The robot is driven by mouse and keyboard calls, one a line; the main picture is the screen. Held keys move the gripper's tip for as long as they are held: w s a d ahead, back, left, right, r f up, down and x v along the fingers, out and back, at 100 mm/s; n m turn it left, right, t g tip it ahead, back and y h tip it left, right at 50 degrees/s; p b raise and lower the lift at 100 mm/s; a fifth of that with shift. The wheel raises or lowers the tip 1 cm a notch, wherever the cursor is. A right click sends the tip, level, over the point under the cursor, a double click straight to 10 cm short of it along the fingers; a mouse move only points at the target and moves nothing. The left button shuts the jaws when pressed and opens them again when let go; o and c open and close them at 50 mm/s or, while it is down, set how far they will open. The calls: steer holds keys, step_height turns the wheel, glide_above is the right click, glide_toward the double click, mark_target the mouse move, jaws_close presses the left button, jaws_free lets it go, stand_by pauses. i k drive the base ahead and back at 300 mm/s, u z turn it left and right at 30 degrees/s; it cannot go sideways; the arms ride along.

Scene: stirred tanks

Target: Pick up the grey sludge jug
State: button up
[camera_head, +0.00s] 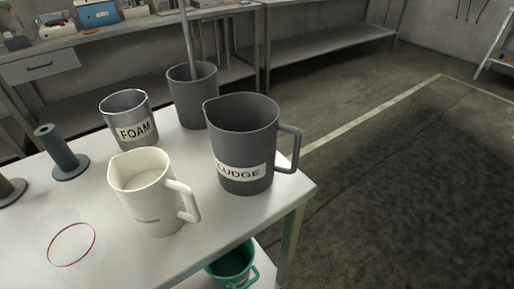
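The grey sludge jug (243,130) stands upright near the right corner of the white table. Its white label is partly turned away and reads "LUDGE". Its handle (290,150) points right, out past the side of the jug toward the table edge. My gripper is not in view.
A white jug (150,205) stands just left of the sludge jug, handle to the right. Behind are a metal FOAM cup (131,130) and a grey pot (193,105) with a rod in it. A spool (62,152) stands left. A green bucket (231,266) is below. Floor at right is clear.

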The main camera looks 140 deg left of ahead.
mark_target(243, 127)
steer(key=u, duration=4.35)
steer(key=k, duration=0.2)
steer(key=u, duration=0.4)
